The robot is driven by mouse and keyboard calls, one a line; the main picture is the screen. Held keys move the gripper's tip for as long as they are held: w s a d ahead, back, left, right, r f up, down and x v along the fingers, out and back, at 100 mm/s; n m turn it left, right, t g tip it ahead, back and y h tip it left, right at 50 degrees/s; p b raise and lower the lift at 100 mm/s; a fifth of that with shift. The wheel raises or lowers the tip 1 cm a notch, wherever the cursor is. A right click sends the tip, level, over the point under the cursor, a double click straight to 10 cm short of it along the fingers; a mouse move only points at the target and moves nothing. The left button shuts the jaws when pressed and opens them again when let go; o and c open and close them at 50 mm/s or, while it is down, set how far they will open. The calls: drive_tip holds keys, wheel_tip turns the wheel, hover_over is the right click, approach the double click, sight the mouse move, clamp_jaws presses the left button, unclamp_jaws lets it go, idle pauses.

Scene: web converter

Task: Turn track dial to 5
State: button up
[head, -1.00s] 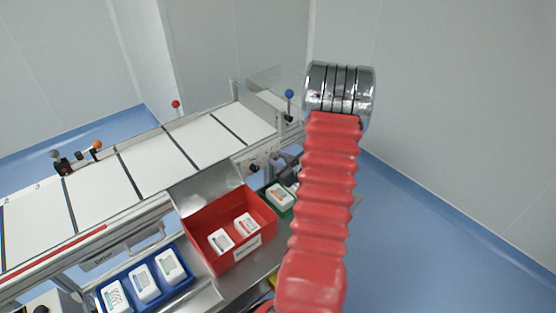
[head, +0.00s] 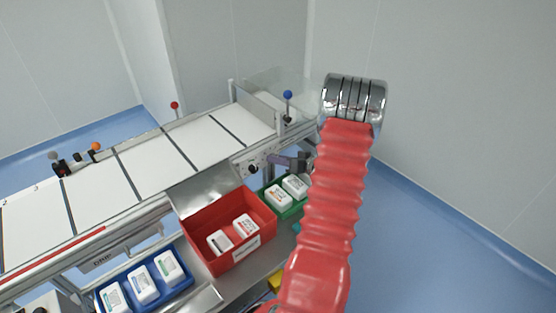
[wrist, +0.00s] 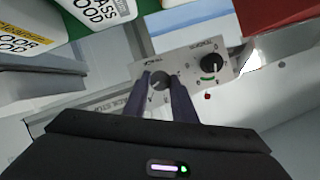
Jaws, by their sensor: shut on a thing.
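The track dial (wrist: 159,80) is a dark round knob on a light grey panel (wrist: 196,64) in the wrist view. Its label is upside down and partly covered. My gripper (wrist: 163,81) has its two dark fingers on either side of the dial, shut on it. The pointer and the number it faces are too small to read. In the head view my gripper (head: 288,162) reaches the conveyor's side from the right, and the track dial is hidden there.
A second dial (wrist: 215,65), labelled tension, sits beside it; it also shows in the head view (head: 253,169). Below are a red bin (head: 206,213), a green bin (head: 286,211) and a blue bin (head: 180,285) with white packs. A blue-knobbed lever (head: 288,96) stands above.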

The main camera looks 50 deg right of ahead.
drive_tip(key=shift+d+f+m+t+y, duration=0.15)
drive_tip(key=shift+m+t+y, duration=0.4)
drive_tip(key=shift+m, duration=0.75)
drive_tip(key=shift+d, duration=0.1)
drive_tip(key=o, duration=1)
drive_tip(key=shift+o, duration=0.2)
drive_tip(key=v, duration=1.3)
drive_tip(key=shift+s+r, duration=0.25)
drive_tip(key=shift+s, duration=0.1)
drive_tip(key=shift+d, duration=0.1)
